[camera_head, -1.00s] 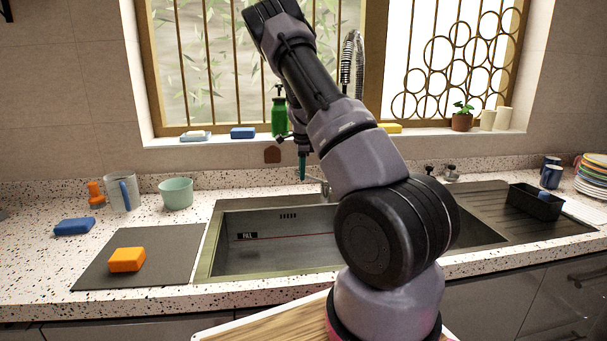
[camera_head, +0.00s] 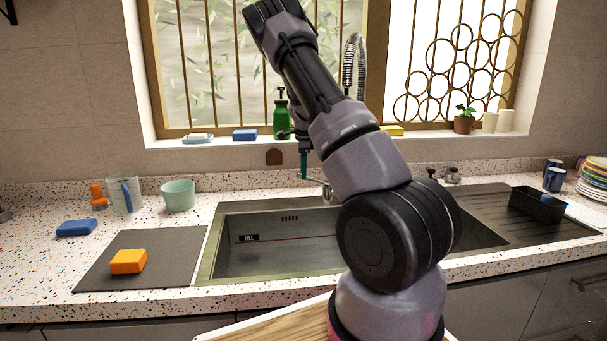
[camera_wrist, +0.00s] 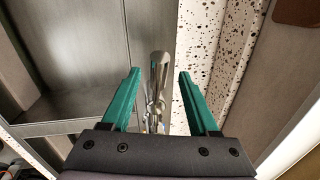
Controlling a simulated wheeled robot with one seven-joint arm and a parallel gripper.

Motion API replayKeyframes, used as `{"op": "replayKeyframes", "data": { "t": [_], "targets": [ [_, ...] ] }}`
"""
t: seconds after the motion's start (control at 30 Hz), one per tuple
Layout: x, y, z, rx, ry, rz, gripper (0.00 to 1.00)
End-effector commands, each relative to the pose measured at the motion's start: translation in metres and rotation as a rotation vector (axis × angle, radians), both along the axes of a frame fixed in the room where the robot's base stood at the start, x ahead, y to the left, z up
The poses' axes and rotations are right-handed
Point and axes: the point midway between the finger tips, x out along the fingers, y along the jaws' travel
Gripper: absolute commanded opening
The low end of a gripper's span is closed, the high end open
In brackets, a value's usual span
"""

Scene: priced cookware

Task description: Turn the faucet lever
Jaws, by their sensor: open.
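The metal faucet lever (camera_wrist: 159,72) shows in the wrist view, between my gripper's two teal fingers (camera_wrist: 158,75), with a gap on either side. The fingers are open and hold nothing. In the head view my gripper's teal finger (camera_head: 303,165) points down just behind the sink's back rim. The faucet's lower metal part (camera_head: 327,188) shows beside it, partly hidden by my arm. The faucet's spring hose (camera_head: 348,66) rises in front of the window. Whether a finger touches the lever cannot be told.
The empty sink (camera_head: 270,255) lies below. A green soap bottle (camera_head: 281,118) stands on the sill behind my gripper. A black caddy (camera_head: 537,204) and stacked plates (camera_head: 595,180) are at the right.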

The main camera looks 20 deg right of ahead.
Motion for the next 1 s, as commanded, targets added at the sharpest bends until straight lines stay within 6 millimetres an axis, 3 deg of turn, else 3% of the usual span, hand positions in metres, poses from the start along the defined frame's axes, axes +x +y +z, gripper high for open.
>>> {"op": "replayKeyframes", "data": {
  "t": [0.2, 0.4, 0.6, 1.0],
  "targets": [
    [-0.007, 0.003, 0.046, 0.001, -0.005, -0.001, 0.61],
    [-0.012, 0.005, 0.076, 0.000, -0.003, 0.000, 0.61],
    [-0.014, 0.005, 0.086, 0.000, -0.001, -0.002, 0.61],
    [-0.015, 0.005, 0.086, 0.000, -0.001, -0.001, 0.61]
  ]
}}
